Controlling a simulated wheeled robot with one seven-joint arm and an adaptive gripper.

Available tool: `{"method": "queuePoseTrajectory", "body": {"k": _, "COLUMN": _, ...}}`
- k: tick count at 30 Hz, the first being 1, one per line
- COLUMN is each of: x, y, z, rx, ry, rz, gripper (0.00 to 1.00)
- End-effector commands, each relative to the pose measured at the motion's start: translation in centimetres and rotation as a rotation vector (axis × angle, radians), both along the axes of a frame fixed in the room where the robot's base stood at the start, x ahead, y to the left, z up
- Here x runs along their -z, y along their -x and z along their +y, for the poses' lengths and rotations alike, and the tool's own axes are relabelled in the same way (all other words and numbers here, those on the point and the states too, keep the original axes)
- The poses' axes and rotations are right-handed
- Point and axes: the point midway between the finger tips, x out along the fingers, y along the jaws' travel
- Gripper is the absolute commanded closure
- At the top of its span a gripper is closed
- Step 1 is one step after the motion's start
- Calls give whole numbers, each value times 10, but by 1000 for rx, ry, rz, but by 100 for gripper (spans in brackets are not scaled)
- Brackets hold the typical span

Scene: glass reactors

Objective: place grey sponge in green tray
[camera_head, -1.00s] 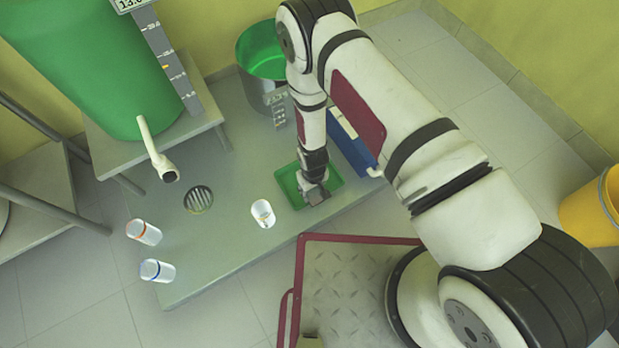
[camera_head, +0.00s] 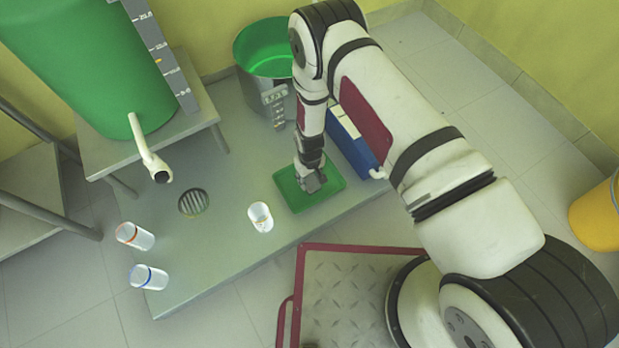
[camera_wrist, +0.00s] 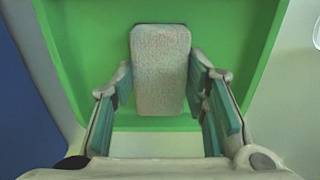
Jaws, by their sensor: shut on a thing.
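The green tray (camera_head: 330,193) lies on the grey platform, below my gripper (camera_head: 312,184). In the wrist view the grey sponge (camera_wrist: 160,68), a pale speckled block with rounded corners, stands out against the green tray (camera_wrist: 250,40). My gripper (camera_wrist: 160,85) is shut on the sponge, with a finger at each side of it. The sponge is over the tray's inside; I cannot tell whether it touches the tray floor. In the head view the sponge is hidden by my gripper or too small to tell.
A clear beaker (camera_head: 261,217) stands left of the tray, near a drain grate (camera_head: 193,203). A blue box (camera_head: 352,146) stands close behind the tray at the right. Two capped containers (camera_head: 134,236) (camera_head: 148,277) are at the front left.

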Motion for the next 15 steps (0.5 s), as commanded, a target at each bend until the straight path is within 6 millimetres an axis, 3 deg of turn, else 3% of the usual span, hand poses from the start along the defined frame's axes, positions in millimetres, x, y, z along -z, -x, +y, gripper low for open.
{"method": "queuePoseTrajectory", "body": {"k": 5, "x": 2, "y": 0, "z": 0, "rx": 0, "ry": 0, "rz": 0, "gripper": 87}}
{"method": "queuePoseTrajectory", "body": {"k": 6, "x": 2, "y": 0, "z": 0, "rx": 0, "ry": 0, "rz": 0, "gripper": 55}}
{"method": "queuePoseTrajectory", "body": {"k": 8, "x": 2, "y": 0, "z": 0, "rx": 0, "ry": 0, "rz": 0, "gripper": 41}}
{"method": "queuePoseTrajectory", "body": {"k": 15, "x": 2, "y": 0, "z": 0, "rx": 0, "ry": 0, "rz": 0, "gripper": 39}}
